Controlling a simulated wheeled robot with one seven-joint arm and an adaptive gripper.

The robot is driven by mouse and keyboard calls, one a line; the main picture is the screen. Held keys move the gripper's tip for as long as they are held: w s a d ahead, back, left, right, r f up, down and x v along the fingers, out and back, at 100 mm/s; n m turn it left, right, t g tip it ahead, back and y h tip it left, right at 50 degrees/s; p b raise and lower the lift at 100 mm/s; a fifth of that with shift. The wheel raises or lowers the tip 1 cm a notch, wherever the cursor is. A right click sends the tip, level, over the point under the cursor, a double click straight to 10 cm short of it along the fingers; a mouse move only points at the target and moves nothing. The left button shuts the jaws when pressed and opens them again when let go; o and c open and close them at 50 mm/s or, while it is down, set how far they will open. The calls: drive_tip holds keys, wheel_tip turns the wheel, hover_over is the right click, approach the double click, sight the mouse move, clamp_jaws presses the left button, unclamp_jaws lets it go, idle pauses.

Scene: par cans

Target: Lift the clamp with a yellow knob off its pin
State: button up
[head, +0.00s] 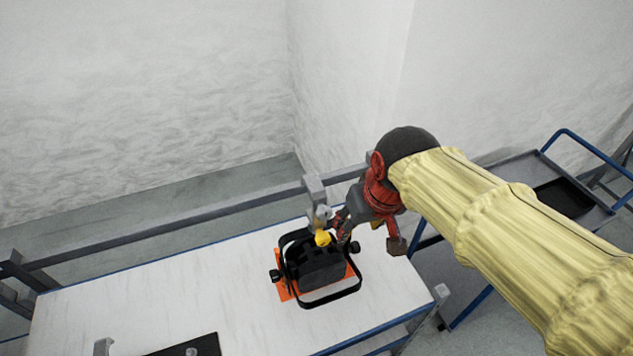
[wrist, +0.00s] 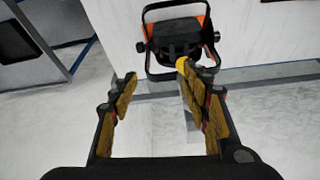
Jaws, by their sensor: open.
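The yellow knob (head: 322,238) shows in the head view at the lower end of a small grey clamp (head: 320,214), beside a grey upright on the rail. The pin cannot be made out. My gripper (head: 342,228) is just right of the clamp, partly covering that area. In the wrist view my gripper (wrist: 158,80) is open, its yellow-brown padded fingers wide apart. The yellow knob (wrist: 182,64) appears by the tip of the right finger there; I cannot tell whether they touch. The clamp body is mostly hidden behind that finger.
A black par can (head: 318,268) with a yoke stands on an orange mat (head: 283,289) on the white table (head: 180,285), close below the clamp. A grey rail (head: 170,222) runs behind the table. A blue-framed trolley (head: 515,165) is at right.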

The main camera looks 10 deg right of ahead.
sight(317, 187)
drive_tip(key=w+a+r+p, duration=0.1)
drive_tip(key=w+a+p, duration=0.1)
drive_tip(key=w+p, duration=0.1)
drive_tip(key=w+a+r+g+p, duration=0.1)
drive_tip(key=w+a+p, duration=0.1)
drive_tip(key=w+p, duration=0.2)
drive_tip(key=w+a+r+n+g+p, duration=0.1)
drive_tip(key=w+a+p, duration=0.1)
drive_tip(key=w+p, duration=0.1)
drive_tip(key=shift+w+a+r+p, duration=0.25)
drive_tip(key=shift+a+r+p, duration=0.05)
drive_tip(key=shift+p, duration=0.55)
drive_tip(key=shift+w+a+f+p, duration=0.15)
drive_tip(key=shift+f+p, duration=0.15)
drive_tip(key=shift+f, duration=0.95)
drive_tip(key=shift+w+d+f+p, duration=0.15)
drive_tip(key=shift+f+p, duration=0.1)
drive_tip(key=shift+f, duration=1.05)
drive_tip(key=shift+w+a+f+p, duration=0.15)
drive_tip(key=shift+f+p, duration=0.15)
drive_tip(key=shift+f, duration=0.95)
drive_tip(key=c, duration=0.3)
clamp_jaws()
